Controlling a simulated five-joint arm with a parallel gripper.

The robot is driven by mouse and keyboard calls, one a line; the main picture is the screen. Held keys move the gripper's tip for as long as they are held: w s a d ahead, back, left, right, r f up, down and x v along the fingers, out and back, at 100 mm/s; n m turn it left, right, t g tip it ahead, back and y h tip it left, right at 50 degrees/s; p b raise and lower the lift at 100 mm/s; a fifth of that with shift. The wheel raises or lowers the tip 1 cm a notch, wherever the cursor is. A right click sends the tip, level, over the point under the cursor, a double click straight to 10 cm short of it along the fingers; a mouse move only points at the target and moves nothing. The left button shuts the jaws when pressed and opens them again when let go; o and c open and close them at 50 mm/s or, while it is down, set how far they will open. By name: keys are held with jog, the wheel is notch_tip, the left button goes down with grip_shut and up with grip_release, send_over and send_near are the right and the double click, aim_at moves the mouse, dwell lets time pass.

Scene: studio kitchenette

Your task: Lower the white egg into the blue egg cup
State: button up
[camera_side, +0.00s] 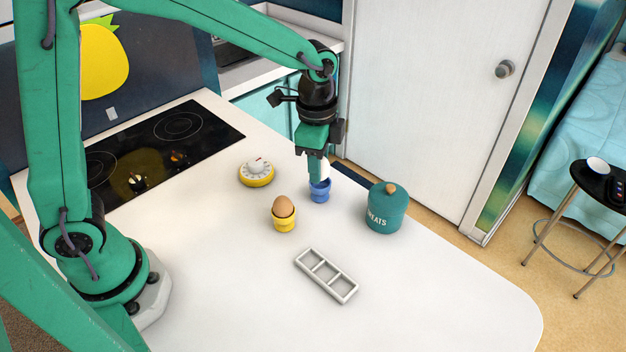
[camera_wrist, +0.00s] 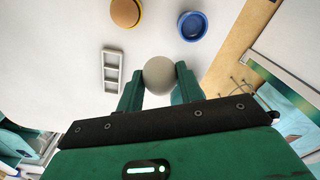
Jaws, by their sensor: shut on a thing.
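My gripper (camera_side: 318,166) points down and is shut on the white egg (camera_side: 325,169). In the wrist view, the egg (camera_wrist: 159,75) sits between my two fingertips (camera_wrist: 158,88). The blue egg cup (camera_side: 320,192) stands upright on the counter, just below the egg in the side view. In the wrist view, the blue cup (camera_wrist: 192,26) looks empty and lies beyond the egg, up and to the right, with a gap between them. My fingers partly hide the egg in the side view.
A brown egg (camera_side: 284,206) sits in a yellow cup (camera_side: 284,224) left of the blue cup. A teal tin (camera_side: 386,210) stands to the right, a yellow timer (camera_side: 256,174) to the left. A white three-part tray (camera_side: 326,276) lies in front. The front right counter is clear.

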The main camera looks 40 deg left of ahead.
jog(key=w+a+f, duration=0.2)
jog(key=w+a, duration=0.2)
jog(key=w, duration=0.1)
jog(key=shift+a+f, duration=0.35)
jog(key=shift+a, duration=0.05)
jog(key=shift+w+f, duration=0.1)
jog(key=shift+f, duration=0.05)
dwell(0.6)
jog(key=shift+f, duration=0.9)
jog(key=shift+f, duration=2.1)
dwell(2.3)
jog(key=o, duration=1.1)
jog(key=shift+c, duration=0.2)
jog(key=shift+r, duration=0.1)
